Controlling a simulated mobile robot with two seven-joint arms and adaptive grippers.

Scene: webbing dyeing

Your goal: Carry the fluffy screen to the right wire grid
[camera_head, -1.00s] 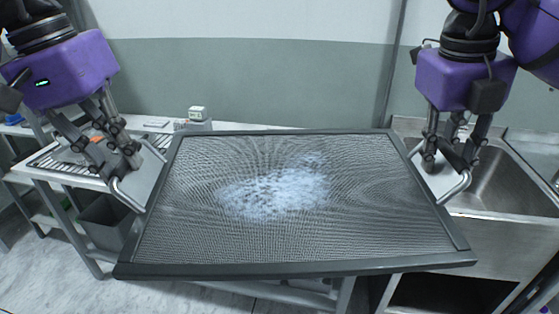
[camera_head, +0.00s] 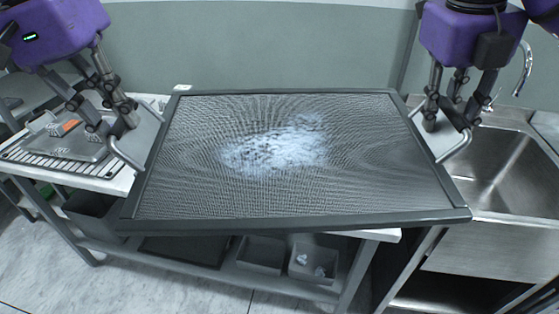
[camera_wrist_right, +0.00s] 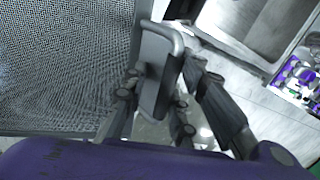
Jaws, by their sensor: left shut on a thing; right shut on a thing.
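The fluffy screen (camera_head: 200,190) is a dark framed mesh panel with a patch of pale blue-white fluff (camera_head: 275,150) in its middle. It is held roughly level above the table, in front of me. My left gripper (camera_head: 133,135) is shut on the handle at the screen's left side. My right gripper (camera_head: 447,132) is shut on the handle at its right side. In the right wrist view, the right handle (camera_wrist_right: 160,70) sits between the fingers and the mesh (camera_wrist_right: 60,60) fills the left. A wire grid (camera_head: 30,158) shows at the left; no grid is visible at the right.
A metal sink (camera_head: 505,175) stands at the right. A worktable (camera_head: 115,185) runs beneath the screen, with grey bins (camera_head: 262,255) on its lower shelf. A grey tray (camera_head: 75,142) with an orange item lies on the left grid. A wall closes the back.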

